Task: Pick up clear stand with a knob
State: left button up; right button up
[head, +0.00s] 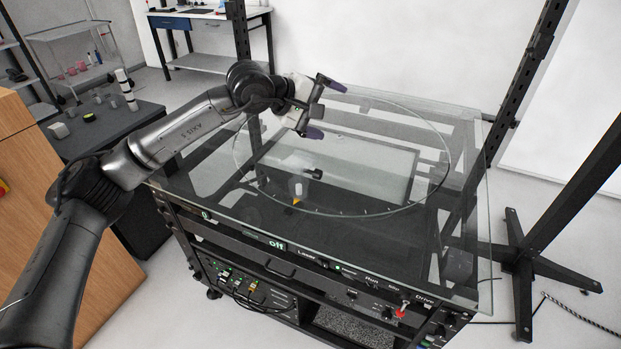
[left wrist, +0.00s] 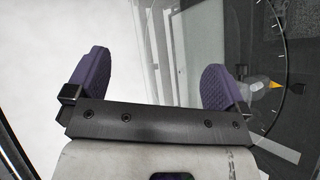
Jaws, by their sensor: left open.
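A small black knob (head: 312,173), which looks like part of the clear stand, sits on the round glass turntable (head: 440,185); the stand's clear body is hard to make out against the glass. My left gripper (head: 322,108) is open and empty, above the far part of the turntable, beyond and apart from the knob. In the left wrist view, the purple fingers of the left gripper (left wrist: 157,72) are spread wide with nothing between them. A dark knob-like piece (left wrist: 241,70) shows just past the right finger, partly hidden. My right gripper is not in view.
A small pale piece with an orange tip (head: 297,190) is near the turntable's front edge. Black upright posts (head: 520,90) flank the glass-topped rack. A dark side table (head: 100,125) with small items stands at left. The right part of the glass is clear.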

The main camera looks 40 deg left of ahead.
pick_arm(q)
jog(key=s+a+f+m+g+y, duration=0.2)
jog(key=a+f+m+g+y, duration=0.1)
jog(key=a+f+m+y, duration=0.15)
jog(key=m+g+y, duration=0.2)
jog(key=m+g, duration=0.1)
jog(key=m, duration=0.2)
send_near(291, 167)
jog(key=shift+m, duration=0.45)
jog(key=shift+b+x, duration=2.4)
jog(key=shift+x, duration=2.85)
jog(key=shift+s, duration=0.1)
jog(key=shift+y, duration=0.25)
jog(key=c, duration=1.2)
